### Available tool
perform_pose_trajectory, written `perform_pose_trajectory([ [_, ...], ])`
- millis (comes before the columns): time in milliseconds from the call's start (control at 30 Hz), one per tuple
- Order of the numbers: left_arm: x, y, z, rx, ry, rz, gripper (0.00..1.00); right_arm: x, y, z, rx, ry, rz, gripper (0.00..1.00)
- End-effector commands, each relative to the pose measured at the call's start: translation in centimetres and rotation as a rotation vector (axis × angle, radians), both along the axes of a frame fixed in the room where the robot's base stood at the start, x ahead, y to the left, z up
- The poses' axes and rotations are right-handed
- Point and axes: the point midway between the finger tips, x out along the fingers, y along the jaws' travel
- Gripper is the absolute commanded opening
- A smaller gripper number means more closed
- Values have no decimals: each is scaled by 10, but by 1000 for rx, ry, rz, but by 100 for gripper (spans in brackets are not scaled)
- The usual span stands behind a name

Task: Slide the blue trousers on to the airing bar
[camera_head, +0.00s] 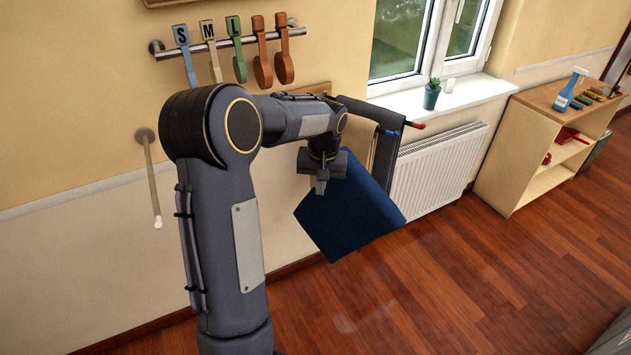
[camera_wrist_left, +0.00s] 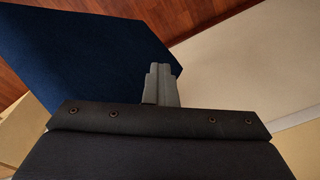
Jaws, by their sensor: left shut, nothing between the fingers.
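The blue trousers (camera_head: 350,220) hang at a tilt below and right of my left gripper (camera_head: 322,186) in the head view. In the left wrist view the blue cloth (camera_wrist_left: 85,55) fills the upper left, beside the fingers (camera_wrist_left: 161,85). The fingers are closed together with no cloth seen between them. What bears the trousers is hidden behind my gripper and arm. Bars with a blue tip (camera_head: 391,132) and a red tip (camera_head: 416,126) stick out from the wall; their inner ends are partly hidden. I cannot tell which is the airing bar. My right gripper is out of view.
A rail (camera_head: 222,44) with size tags is on the wall above. A pale peg (camera_head: 152,185) juts out at left. A low shelf (camera_head: 535,150) stands right. The middle floor is clear.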

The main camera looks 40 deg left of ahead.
Motion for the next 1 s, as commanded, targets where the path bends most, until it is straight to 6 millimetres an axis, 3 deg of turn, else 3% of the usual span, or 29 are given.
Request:
perform_pose_trajectory([
  [1000,-40,-90,0,-2,-1,-3,0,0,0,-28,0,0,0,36],
])
